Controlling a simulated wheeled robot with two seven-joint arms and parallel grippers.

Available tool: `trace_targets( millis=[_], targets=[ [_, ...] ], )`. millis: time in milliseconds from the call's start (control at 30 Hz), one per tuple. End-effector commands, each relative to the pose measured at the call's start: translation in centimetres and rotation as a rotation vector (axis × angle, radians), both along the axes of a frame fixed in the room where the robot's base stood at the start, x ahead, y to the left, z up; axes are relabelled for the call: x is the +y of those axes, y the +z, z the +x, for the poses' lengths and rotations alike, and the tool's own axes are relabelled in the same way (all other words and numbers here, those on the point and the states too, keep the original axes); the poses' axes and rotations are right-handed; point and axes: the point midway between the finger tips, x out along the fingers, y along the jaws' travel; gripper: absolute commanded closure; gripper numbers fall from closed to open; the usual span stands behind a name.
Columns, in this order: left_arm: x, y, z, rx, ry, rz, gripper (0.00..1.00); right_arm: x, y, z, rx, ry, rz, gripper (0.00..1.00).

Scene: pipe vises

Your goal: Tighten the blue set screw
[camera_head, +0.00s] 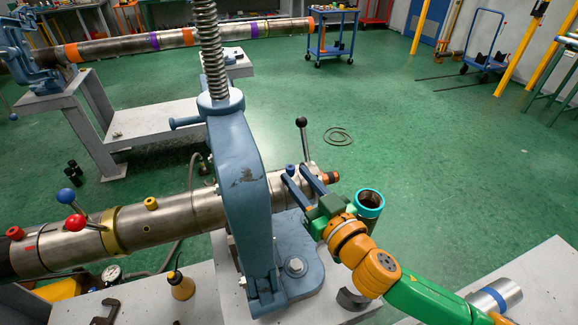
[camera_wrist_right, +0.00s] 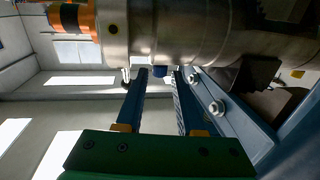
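The blue set screw (camera_head: 291,169) stands up from the right part of the steel pipe (camera_head: 165,218), just right of the blue vise arch. In the right wrist view the screw (camera_wrist_right: 160,71) is a small blue head against the pipe, between the fingertips. My right gripper (camera_head: 297,174) has two dark blue fingers reaching to the screw from the right. They are apart, and in the wrist view a gap shows between them and the screw on both sides. The gripper (camera_wrist_right: 160,75) holds nothing. My left gripper is not in view.
The blue vise (camera_head: 243,185) with its tall threaded spindle stands close left of my right gripper. A black-knobbed lever (camera_head: 302,135) rises behind the screw. A teal-rimmed cylinder (camera_head: 369,203) is right of the fingers. Yellow (camera_head: 151,203) and red (camera_head: 15,233) screws sit farther left on the pipe.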

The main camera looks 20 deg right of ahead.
Motion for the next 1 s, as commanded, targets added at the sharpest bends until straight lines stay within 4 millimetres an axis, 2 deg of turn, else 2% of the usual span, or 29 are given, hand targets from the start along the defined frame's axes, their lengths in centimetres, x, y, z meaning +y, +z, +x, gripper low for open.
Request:
trace_targets(
  millis=[100,233,567,600,733,1000],
  targets=[
    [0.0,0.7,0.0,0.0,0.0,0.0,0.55,0.4,0.3,1.7,-0.002,0.0,-0.001,0.63],
    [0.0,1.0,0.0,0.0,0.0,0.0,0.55,0.6,0.2,3.1,-0.001,-0.001,-0.002,0.63],
    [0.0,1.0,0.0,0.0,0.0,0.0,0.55,0.8,0.0,3.7,-0.001,0.0,-0.003,0.63],
    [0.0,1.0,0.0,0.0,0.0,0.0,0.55,0.8,0.0,3.7,-0.001,0.0,-0.003,0.66],
    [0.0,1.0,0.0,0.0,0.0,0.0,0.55,0.8,0.0,3.7,-0.001,0.0,-0.004,1.0],
    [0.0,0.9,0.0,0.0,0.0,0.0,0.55,0.9,0.0,3.7,-0.003,-0.03,0.003,1.0]
  ],
)
